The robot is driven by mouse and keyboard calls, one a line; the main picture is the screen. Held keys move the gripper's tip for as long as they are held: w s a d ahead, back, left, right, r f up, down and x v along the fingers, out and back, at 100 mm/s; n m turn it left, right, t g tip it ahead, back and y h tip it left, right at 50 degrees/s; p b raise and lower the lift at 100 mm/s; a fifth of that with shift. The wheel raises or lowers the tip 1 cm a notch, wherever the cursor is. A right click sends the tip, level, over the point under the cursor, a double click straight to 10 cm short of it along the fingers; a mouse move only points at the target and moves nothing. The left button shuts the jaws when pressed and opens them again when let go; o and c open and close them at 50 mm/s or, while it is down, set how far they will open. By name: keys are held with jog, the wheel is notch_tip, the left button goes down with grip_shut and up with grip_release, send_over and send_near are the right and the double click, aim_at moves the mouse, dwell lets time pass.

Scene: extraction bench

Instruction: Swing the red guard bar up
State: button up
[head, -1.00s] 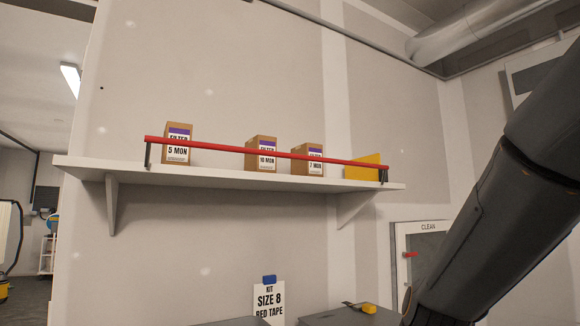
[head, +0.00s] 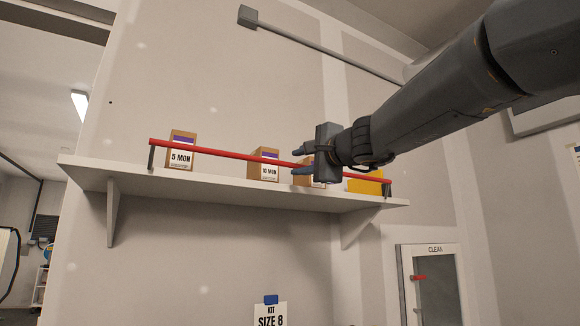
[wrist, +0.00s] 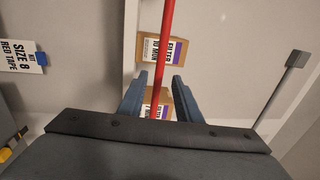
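The red guard bar (head: 215,151) runs along the front of the white wall shelf (head: 230,195), low, in front of the boxes. It is held by a dark bracket at each end. My gripper (head: 297,161) is in front of the bar, right of its middle, with its two blue fingers apart and nothing held. In the wrist view the bar (wrist: 164,45) passes between the open fingers of my gripper (wrist: 157,84). I cannot tell whether the bar lies at fingertip depth or touches a finger.
Filter boxes stand behind the bar: 5 MON (head: 181,157), 10 MON (head: 263,166) and a third mostly hidden by my gripper. A yellow piece (head: 364,187) is at the shelf's right end. A grey rod (head: 320,47) crosses above. A CLEAN cabinet (head: 432,290) is below right.

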aim_at(291, 164)
jog(key=shift+p+x, duration=0.85)
jog(key=shift+x, duration=1.95)
jog(key=shift+f, duration=0.1)
grip_shut()
